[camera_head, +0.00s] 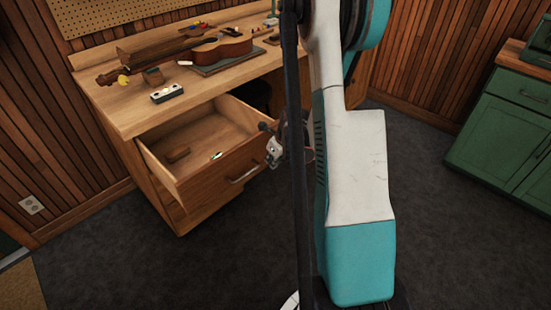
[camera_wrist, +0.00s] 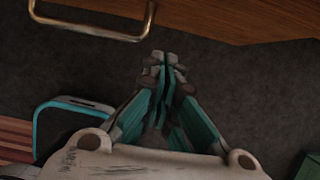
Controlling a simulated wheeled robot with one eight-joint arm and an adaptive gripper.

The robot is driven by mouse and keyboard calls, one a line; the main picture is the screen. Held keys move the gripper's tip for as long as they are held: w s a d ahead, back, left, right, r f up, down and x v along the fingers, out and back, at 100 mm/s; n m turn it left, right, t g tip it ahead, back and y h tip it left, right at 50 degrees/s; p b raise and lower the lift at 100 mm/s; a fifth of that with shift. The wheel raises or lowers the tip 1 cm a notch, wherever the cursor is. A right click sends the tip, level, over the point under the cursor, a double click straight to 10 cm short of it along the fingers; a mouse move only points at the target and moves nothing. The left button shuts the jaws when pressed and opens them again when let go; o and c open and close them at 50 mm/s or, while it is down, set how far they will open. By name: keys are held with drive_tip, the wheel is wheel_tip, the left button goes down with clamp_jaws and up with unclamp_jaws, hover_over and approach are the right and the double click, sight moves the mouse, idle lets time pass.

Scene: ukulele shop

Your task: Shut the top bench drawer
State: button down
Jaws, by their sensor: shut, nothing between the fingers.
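The top bench drawer (camera_head: 160,166) is pulled out from the wooden bench (camera_head: 132,113) in the head view. Inside it lie a brown block (camera_head: 178,154) and a small green-and-white item (camera_head: 216,156). Its handle (camera_head: 243,175) is a metal bar on the front. My gripper (camera_head: 274,151) is at the right end of the drawer front, partly hidden behind my arm; I cannot tell if it touches. In the wrist view my gripper (camera_wrist: 165,66) is shut and empty, its fingertips over dark floor. A metal handle (camera_wrist: 98,30) on a wooden front shows at upper left there.
A ukulele (camera_head: 222,48), a longer brown instrument (camera_head: 143,62) and a white block with dark knobs (camera_head: 166,93) lie on the bench top. A green cabinet (camera_head: 501,128) stands at the right. The dark carpet (camera_head: 195,265) before the bench is clear.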

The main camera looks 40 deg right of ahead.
sight(263, 156)
drive_tip(key=w, duration=0.2)
drive_tip(key=w+f+b, duration=0.1)
drive_tip(key=w, duration=0.1)
drive_tip(key=shift+w+f+b, duration=0.15)
drive_tip(key=shift+w+b, duration=0.15)
drive_tip(key=shift+w, duration=0.1)
